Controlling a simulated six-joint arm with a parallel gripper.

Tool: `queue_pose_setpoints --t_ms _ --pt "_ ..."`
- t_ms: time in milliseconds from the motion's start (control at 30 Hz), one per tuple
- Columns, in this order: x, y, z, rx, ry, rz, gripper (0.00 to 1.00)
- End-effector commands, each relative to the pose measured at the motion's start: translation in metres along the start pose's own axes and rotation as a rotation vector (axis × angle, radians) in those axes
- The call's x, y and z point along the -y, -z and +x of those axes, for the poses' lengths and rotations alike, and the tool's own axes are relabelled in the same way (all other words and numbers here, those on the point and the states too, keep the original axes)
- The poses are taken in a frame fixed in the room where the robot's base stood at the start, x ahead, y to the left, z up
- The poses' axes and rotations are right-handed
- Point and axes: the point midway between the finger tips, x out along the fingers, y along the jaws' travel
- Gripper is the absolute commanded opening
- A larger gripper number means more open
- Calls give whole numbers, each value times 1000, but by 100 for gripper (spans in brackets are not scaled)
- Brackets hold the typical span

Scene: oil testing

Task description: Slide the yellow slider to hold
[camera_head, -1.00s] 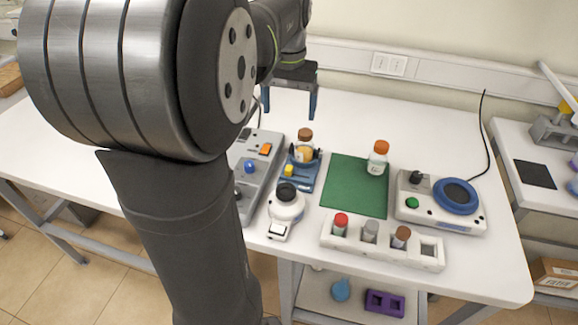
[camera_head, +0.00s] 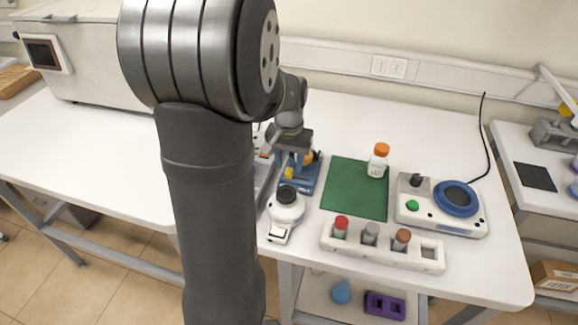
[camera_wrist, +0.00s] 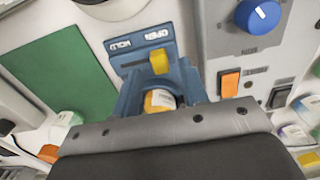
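The yellow slider (camera_wrist: 159,62) sits on the blue holder (camera_wrist: 125,62) in the wrist view, on the side under the OPEN label; the HOLD label is to its left. In the head view, the slider (camera_head: 289,173) shows at the front of the holder (camera_head: 302,186). A bottle with an orange-yellow label (camera_wrist: 160,100) stands in the holder, partly hidden by my gripper.
A grey control box with a blue knob (camera_wrist: 257,15) and orange switch (camera_wrist: 229,83) stands beside the holder. A green mat (camera_head: 346,192), an orange-capped bottle (camera_head: 378,161), a white tube rack (camera_head: 384,252) and a round white device (camera_head: 286,206) are close by.

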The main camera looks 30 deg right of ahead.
Motion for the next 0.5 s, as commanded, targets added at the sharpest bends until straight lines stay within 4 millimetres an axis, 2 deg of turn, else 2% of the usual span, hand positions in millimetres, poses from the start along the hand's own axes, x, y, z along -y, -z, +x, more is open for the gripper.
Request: queue_pose_setpoints --t_ms 33,200,500 --pt "0 -1 7 4 0 0 40" --pt "0 0 18 1 0 0 40" --pt "0 0 19 0 0 0 38"
